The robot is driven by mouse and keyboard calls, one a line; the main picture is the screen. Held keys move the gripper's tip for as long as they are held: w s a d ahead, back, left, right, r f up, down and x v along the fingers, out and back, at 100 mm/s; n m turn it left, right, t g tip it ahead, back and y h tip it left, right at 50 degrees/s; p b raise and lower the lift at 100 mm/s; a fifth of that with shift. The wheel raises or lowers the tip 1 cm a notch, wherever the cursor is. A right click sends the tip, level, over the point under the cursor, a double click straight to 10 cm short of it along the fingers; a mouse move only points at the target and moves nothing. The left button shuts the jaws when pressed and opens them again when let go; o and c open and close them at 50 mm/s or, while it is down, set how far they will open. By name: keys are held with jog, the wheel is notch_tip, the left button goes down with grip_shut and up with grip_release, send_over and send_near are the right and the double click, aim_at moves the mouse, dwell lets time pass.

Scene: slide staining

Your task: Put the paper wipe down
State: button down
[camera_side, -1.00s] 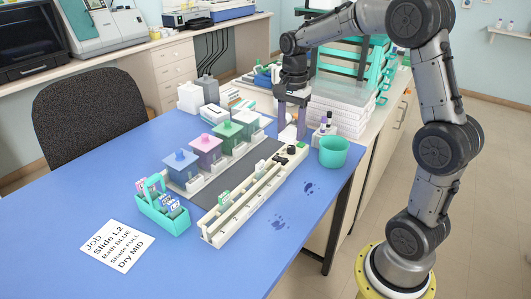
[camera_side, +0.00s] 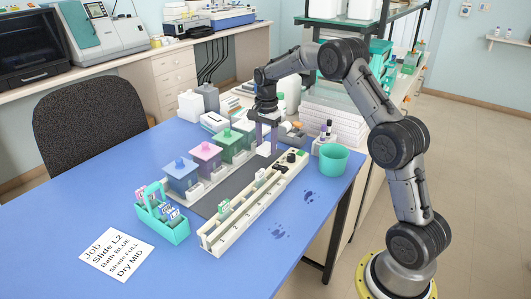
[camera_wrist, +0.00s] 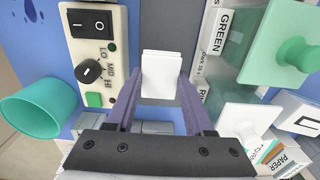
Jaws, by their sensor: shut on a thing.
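The paper wipe (camera_wrist: 162,72) is a small white folded pad. My gripper (camera_wrist: 160,95) is shut on it, with a purple finger on each side. In the side view my gripper (camera_side: 267,143) points down over the far end of the dark grey strip, between the green-lidded bath and the long cream rail unit. The wipe shows there only as a small white patch (camera_side: 264,149) between the fingers. I cannot tell whether the wipe touches the surface below.
The control panel (camera_wrist: 95,55) with switch, knob and green button is left of my gripper in the wrist view. A teal cup (camera_side: 333,159) stands at the right. Blue stains (camera_side: 279,231) mark the table beside the cream rail unit (camera_side: 250,207). A teal slide carrier (camera_side: 174,226) stands at front left.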

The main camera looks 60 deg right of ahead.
aim_at(265, 146)
jog(key=shift+w+d+f, duration=0.1)
jog(key=shift+w+f, duration=0.1)
jog(key=shift+f, duration=1.65)
jog(key=shift+c, duration=1.4)
grip_release()
jog(key=shift+f, duration=0.15)
